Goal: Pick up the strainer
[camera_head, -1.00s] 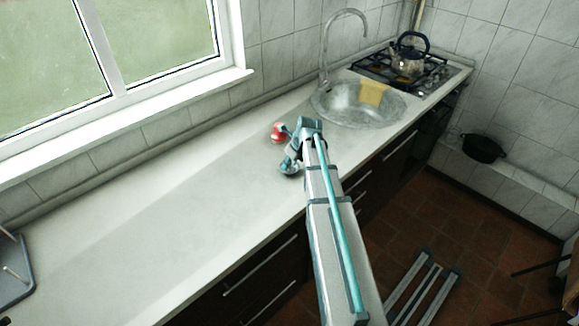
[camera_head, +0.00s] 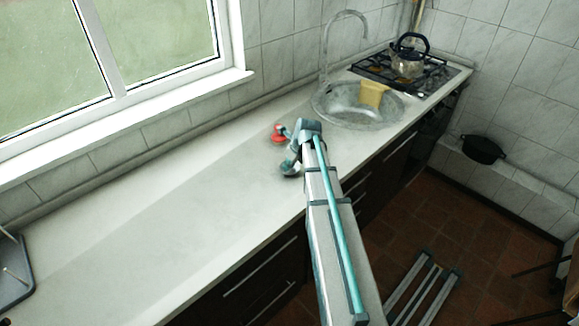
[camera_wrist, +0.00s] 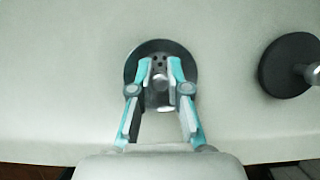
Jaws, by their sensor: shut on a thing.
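The strainer (camera_wrist: 158,46) is a round, dark grey disc with small holes and a shiny metal middle part, in the upper middle of the wrist view. My gripper (camera_wrist: 159,67), with its teal and grey fingers, is over it and shut on its middle part. The fingers and the metal part hide the lower area of the disc. I cannot tell whether the disc touches the worktop. In the head view, my arm hides much of the area around my gripper, and the strainer cannot be made out for certain.
A second dark disc with a metal knob (camera_wrist: 287,66) stands to the right in the wrist view. The sink (camera_head: 345,117) holds a yellow sponge (camera_head: 373,94); a kettle (camera_head: 408,58) stands on the hob behind.

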